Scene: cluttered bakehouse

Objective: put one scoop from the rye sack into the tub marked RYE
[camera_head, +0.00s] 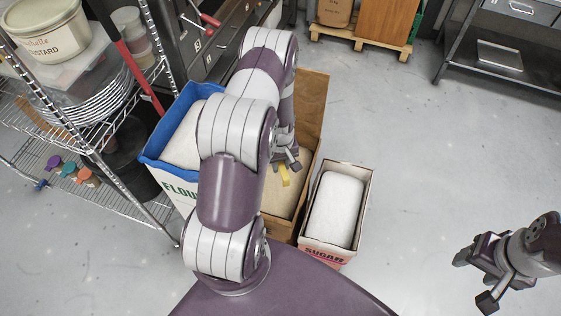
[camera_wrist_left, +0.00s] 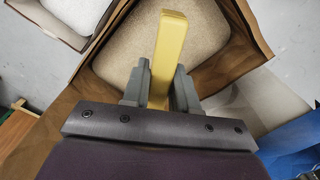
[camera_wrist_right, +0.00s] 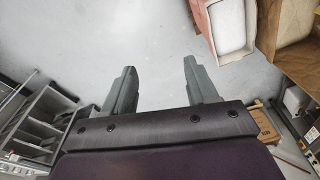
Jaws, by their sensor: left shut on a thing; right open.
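My left gripper (camera_head: 284,163) is over this sack, shut on a yellow handle (camera_head: 284,177). In the left wrist view the yellow handle (camera_wrist_left: 170,45) stands between the fingers above the tan contents (camera_wrist_left: 205,40); a scoop bowl is not visible. My right gripper (camera_head: 476,279) is open and empty over bare floor at the right. No tub marked RYE shows in these frames.
A blue-rimmed FLOUR sack (camera_head: 154,158) is left of the brown sack, and a SUGAR sack (camera_head: 325,254) right of it. A wire shelf (camera_head: 150,205) with a mustard tub (camera_head: 55,28) stands at left. A pallet (camera_head: 362,43) and metal table (camera_head: 478,67) are behind. The floor at right is clear.

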